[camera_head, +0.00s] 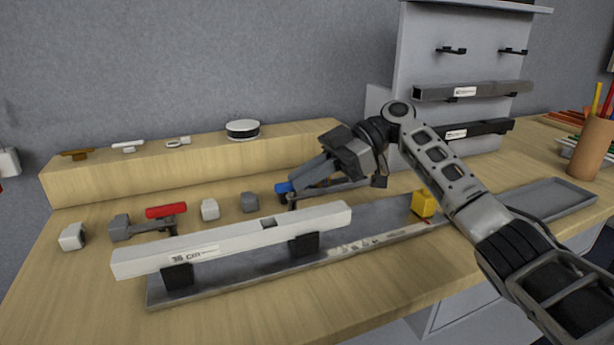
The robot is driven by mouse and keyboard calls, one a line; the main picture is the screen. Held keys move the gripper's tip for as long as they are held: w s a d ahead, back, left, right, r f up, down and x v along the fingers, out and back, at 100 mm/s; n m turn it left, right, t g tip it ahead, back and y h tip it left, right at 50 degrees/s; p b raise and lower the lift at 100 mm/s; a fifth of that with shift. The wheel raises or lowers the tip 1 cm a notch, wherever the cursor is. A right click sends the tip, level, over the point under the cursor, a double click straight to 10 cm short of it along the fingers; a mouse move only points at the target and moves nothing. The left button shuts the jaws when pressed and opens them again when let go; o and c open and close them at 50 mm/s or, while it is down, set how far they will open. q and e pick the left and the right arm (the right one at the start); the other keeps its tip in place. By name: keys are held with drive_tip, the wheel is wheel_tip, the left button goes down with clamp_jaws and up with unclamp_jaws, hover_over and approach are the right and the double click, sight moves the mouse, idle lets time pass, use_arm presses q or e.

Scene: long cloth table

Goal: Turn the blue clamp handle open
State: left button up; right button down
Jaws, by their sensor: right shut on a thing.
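The blue clamp handle (284,187) shows its left end beyond the white beam, near the middle of the table. My right gripper (298,184) is shut on the blue handle, reaching it from the right; the fingers hide most of the handle. The clamp's dark metal body (330,188) shows partly below and right of the fingers. A second clamp with a red handle (166,210) stands to the left. My left gripper is not in view.
The white beam (235,239) rests on black supports over a grey tray (225,285) in front of the clamps. A yellow block (423,204) stands right of the gripper. A wooden ledge (205,160) with small parts runs behind. Grey and white blocks lie left.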

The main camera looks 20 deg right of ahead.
idle(0.4)
drive_tip(key=c, duration=1.5)
unclamp_jaws()
